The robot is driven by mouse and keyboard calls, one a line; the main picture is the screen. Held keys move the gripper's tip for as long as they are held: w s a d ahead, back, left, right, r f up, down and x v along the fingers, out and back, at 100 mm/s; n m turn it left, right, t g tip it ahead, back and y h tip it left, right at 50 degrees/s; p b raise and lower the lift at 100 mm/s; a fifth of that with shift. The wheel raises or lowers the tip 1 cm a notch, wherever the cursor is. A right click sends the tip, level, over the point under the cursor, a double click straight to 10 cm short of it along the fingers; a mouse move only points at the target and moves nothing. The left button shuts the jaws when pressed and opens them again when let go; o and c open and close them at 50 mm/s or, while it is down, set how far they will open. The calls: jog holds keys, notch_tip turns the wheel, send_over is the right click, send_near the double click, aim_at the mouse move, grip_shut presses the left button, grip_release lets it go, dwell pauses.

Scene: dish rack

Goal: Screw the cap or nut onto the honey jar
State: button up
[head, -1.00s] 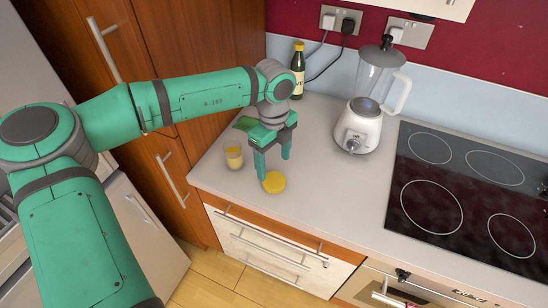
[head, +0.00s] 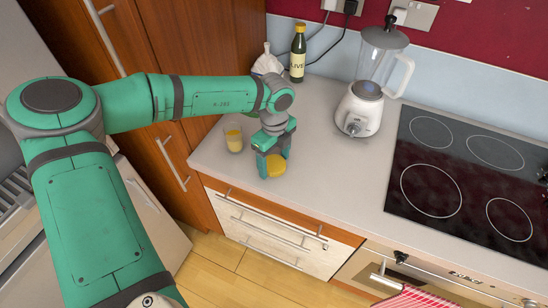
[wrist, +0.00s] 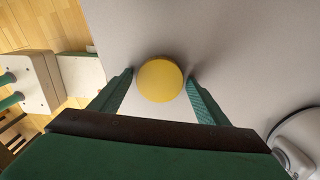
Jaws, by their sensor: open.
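The yellow round cap (head: 277,167) lies on the counter near its front edge. In the wrist view the cap (wrist: 160,80) sits between my two fingertips, with a gap on each side. My gripper (head: 272,170) is open and points down around the cap. In the wrist view my gripper (wrist: 160,78) holds nothing. The honey jar (head: 234,137), clear with yellow content, stands on the counter just left of my gripper. It looks upright and without a cap on top. The jar is not visible in the wrist view.
A dark bottle (head: 298,53) and a white bag-like item (head: 267,62) stand at the back of the counter (head: 325,155). A blender (head: 363,108) stands right of them, beside the black hob (head: 470,180). The counter between my gripper and the hob is clear.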

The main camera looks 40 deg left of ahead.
jog(key=c, duration=1)
jog(key=shift+o, duration=0.2)
jog(key=shift+r, duration=3)
